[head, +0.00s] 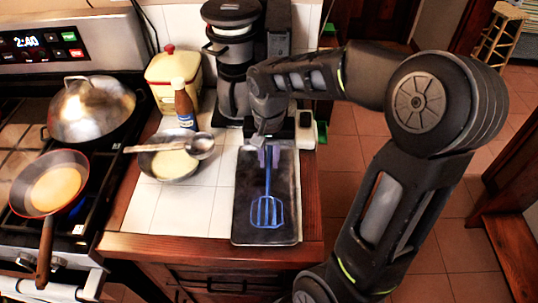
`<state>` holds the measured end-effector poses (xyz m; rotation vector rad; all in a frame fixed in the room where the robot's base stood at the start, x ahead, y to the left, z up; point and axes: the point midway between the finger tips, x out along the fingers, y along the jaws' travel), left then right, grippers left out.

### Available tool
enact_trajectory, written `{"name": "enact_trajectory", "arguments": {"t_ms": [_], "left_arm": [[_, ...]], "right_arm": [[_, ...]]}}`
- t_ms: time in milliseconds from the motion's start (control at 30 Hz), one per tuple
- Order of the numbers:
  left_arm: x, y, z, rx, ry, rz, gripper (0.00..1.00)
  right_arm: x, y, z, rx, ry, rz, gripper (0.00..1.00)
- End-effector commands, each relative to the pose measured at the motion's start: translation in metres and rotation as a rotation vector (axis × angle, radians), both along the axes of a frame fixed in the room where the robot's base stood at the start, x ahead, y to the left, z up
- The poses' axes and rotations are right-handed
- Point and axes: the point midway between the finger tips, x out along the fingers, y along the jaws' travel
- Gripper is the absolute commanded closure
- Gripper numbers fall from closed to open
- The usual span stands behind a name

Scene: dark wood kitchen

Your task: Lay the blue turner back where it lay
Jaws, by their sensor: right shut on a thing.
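The blue turner (267,206) has a slotted head that points toward the counter's front edge, with its handle running back from it. My right gripper (268,156) is shut on the turner's handle near the far end. The turner is over the dark rectangular tray (285,228) on the counter's right side. I cannot tell whether the head touches the tray or hangs slightly above it. My arm and gripper hide the far end of the handle. My left gripper is out of view.
A bowl of batter (170,164) with a ladle (198,146) across it stands left of the tray. A coffee maker (232,50), a bottle (184,104) and a yellow canister (172,75) stand behind. A pan with a pancake (56,188) and a lidded wok (91,108) are on the stove.

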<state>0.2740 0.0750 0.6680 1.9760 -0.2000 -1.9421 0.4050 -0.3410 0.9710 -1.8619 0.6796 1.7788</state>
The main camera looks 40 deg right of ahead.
Motion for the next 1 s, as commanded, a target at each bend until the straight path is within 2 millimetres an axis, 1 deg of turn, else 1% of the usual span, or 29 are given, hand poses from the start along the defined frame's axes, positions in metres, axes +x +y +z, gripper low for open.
{"name": "enact_trajectory", "arguments": {"t_ms": [33, 100, 300, 433, 733, 767, 1000], "left_arm": [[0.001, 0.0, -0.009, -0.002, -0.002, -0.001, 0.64], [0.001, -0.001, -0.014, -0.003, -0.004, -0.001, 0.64], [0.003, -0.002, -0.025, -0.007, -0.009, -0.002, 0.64], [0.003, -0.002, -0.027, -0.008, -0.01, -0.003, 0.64], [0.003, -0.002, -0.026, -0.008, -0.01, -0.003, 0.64], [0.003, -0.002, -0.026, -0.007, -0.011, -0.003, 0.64], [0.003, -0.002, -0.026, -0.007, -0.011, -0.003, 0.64]], "right_arm": [[0.0, 0.0, -0.012, 0.0, 0.0, 0.0, 1.0], [0.0, 0.0, -0.019, 0.0, 0.0, 0.0, 1.0], [0.0, 0.0, -0.034, 0.0, 0.0, 0.0, 1.0], [0.0, 0.0, -0.037, 0.0, 0.0, 0.0, 1.0], [0.0, 0.0, -0.037, -0.001, -0.001, 0.0, 1.0], [0.0, 0.0, -0.037, -0.001, -0.001, 0.0, 0.8], [0.0, 0.0, -0.037, -0.001, -0.001, 0.0, 0.6]]}}
